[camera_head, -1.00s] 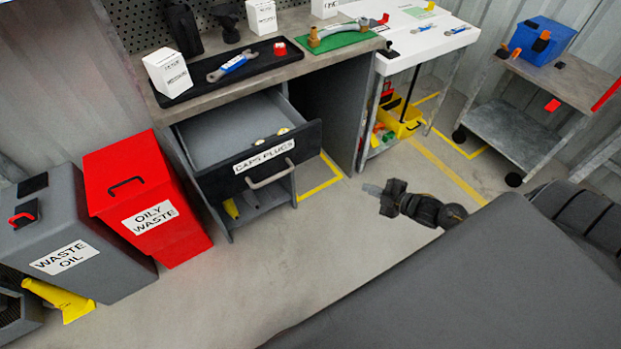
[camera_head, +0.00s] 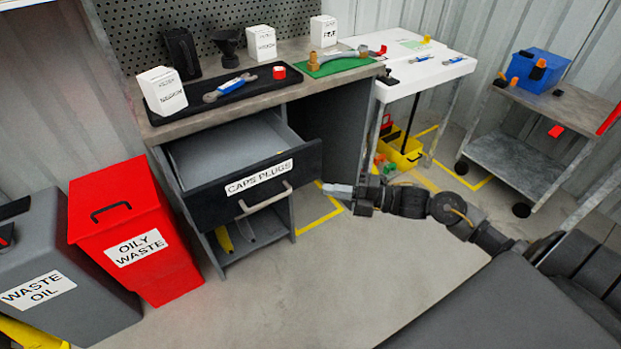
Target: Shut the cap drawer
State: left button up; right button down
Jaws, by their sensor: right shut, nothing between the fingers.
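The cap drawer (camera_head: 303,163), dark-fronted and labelled CAPS PLUGS, stands pulled out of the grey workbench cabinet. Its grey inside shows behind the front. Its curved metal handle (camera_head: 264,201) is on the lower part of the front. My right gripper (camera_head: 334,189) is shut and empty, reaching in from the right. In the picture it is just right of the drawer front and appears apart from the handle. My left gripper is out of view.
The red oily waste bin (camera_head: 178,255) and grey waste oil bin (camera_head: 95,298) stand left of the cabinet. A white table (camera_head: 445,62) and a grey cart (camera_head: 520,150) are on the right. Floor in front of the drawer is clear.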

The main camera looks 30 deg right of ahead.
aim_at(295, 176)
jog(key=shift+w+a, duration=0.5)
jog(key=shift+w, duration=0.55)
jog(key=shift+w+a, duration=0.55)
jog(key=shift+w, duration=0.55)
jog(key=shift+w+a, duration=0.5)
jog(key=shift+w, duration=0.55)
